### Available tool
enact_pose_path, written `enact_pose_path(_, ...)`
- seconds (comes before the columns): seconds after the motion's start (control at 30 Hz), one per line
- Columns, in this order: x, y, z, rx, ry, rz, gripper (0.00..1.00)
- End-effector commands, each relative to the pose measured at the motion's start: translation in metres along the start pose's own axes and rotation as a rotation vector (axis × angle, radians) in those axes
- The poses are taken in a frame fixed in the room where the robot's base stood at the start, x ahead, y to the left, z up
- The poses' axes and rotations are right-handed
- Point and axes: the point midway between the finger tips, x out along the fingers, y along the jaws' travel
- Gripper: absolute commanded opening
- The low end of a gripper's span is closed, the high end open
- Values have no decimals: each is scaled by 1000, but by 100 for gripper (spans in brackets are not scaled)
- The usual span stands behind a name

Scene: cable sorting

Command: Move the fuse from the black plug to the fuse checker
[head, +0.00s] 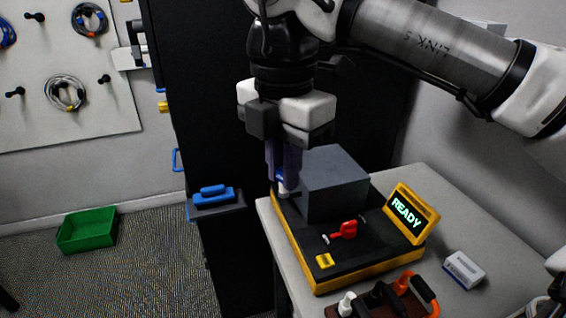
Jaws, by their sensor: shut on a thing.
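The fuse checker (309,269) is a black and yellow unit on the grey table, with a lit display (406,211) reading READY, a red lever (345,231), a yellow button (324,261) and a large grey block (335,188) at its back. My gripper (284,189) points down at the checker's back left corner, left of the block. It is shut on a small pale thing at its fingertips, apparently the fuse; I cannot tell whether it touches the checker. The black plug (380,299) stands in a brown holder at the bottom edge, partly cut off.
A white plug (346,303) and an orange plug (420,290) flank the black plug. A small white box (464,270) lies on the table (398,178) at right. A black cabinet (225,260) with a blue-handled piece (213,196) stands left; a green bin (87,231) sits on the floor.

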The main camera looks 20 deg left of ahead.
Motion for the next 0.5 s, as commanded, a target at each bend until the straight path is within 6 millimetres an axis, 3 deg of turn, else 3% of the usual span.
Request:
enact_pose_path(0.27,16,-25,32,56,3,1,0)
enact_pose_path(0.5,40,-73,75,139,6,5,0)
